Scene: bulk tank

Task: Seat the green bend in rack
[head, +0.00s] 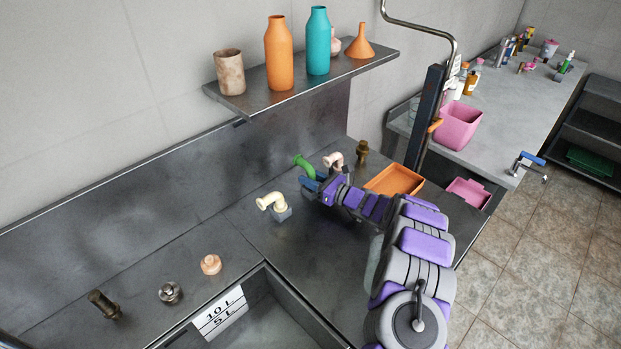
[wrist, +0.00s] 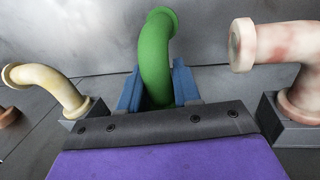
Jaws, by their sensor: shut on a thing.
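The green bend (wrist: 156,58) is a curved pipe piece, held between the blue fingers of my gripper (wrist: 158,88) in the wrist view. In the head view the green bend (head: 303,166) shows at the tip of my gripper (head: 312,184), over the dark metal counter. The rack shows as grey blocks: one block (head: 283,215) carries a cream bend, and another block (wrist: 292,128) carries a pinkish bend. My gripper is between these two bends. The lower end of the green bend is hidden by my gripper, so I cannot tell whether it touches a rack block.
The cream bend (wrist: 45,84) stands left of my gripper, and the pinkish bend (wrist: 275,50) stands close on the right. A brass fitting (head: 362,151) and an orange tray (head: 395,180) are to the right. A shelf (head: 300,78) with bottles overhangs the back. A sink lies in front.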

